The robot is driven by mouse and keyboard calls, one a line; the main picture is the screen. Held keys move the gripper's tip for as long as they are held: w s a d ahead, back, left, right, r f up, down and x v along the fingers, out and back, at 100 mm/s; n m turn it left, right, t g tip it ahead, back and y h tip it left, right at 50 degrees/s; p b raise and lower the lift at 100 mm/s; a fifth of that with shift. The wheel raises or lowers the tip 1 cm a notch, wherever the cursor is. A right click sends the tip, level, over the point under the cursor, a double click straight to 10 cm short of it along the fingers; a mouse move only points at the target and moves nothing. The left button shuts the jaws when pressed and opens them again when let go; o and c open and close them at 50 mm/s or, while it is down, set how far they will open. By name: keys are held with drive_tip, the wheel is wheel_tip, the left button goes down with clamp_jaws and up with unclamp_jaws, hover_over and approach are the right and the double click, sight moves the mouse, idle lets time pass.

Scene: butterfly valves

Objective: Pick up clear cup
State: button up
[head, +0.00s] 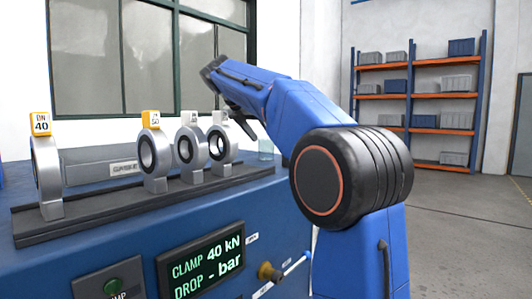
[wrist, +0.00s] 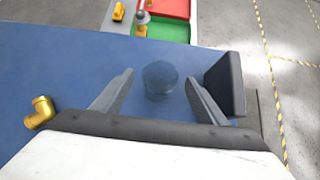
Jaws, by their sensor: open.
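The clear cup (wrist: 160,78) stands on the blue bench top and shows in the wrist view between and just beyond my two fingers. In the head view the clear cup (head: 265,149) is at the right end of the bench top, partly covered by my arm. My gripper (wrist: 160,82) is open, with one finger on each side of the cup's line and a gap to each side. In the head view my gripper (head: 245,128) points down near the cup. I cannot tell its exact height above the bench.
Several grey valves (head: 155,160) stand on a dark rail left of the cup. A dark block (wrist: 226,82) is close to the right finger. A brass elbow (wrist: 40,112) lies at left. Red and green trays (wrist: 168,30) are beyond the bench edge. A shelf rack (head: 412,130) stands far back.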

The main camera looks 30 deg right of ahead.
sight(271, 149)
drive_tip(key=shift+x, duration=3.7)
drive_tip(key=c, duration=1.1)
drive_tip(key=shift+r, duration=0.1)
wheel_tip(271, 149, up, 10)
drive_tip(key=shift+f, duration=0.1)
wheel_tip(271, 149, down, 10)
drive_tip(key=shift+f, duration=0.1)
drive_tip(key=shift+v, duration=2.45)
drive_tip(key=shift+d, duration=0.1)
